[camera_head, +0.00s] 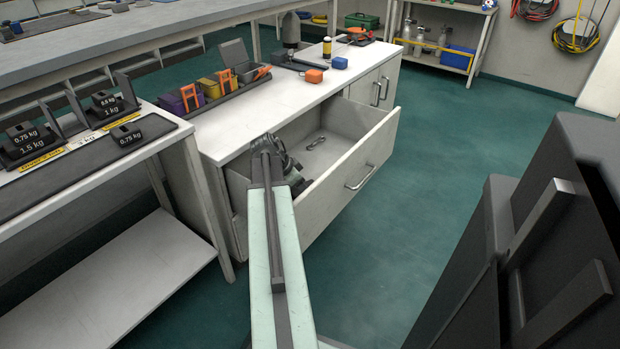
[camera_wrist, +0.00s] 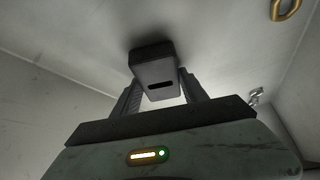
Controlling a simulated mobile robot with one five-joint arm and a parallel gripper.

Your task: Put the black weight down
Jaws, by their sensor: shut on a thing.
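My gripper (camera_wrist: 158,92) is shut on a black weight (camera_wrist: 152,66), a small block with a dark slot in its face. The weight is between the two fingers, and the pale drawer floor is close beyond it. I cannot tell whether it touches the floor. In the head view my gripper (camera_head: 294,178) reaches down into the open drawer (camera_head: 345,165), at its left part. The weight cannot be made out there behind my arm.
A metal shackle-like piece (camera_head: 316,143) lies in the drawer; a brass ring (camera_wrist: 285,9) shows in the wrist view. Labelled black weights (camera_head: 127,135) stand on the left bench. Bins (camera_head: 215,86) sit on the white counter. The floor right of the drawer is clear.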

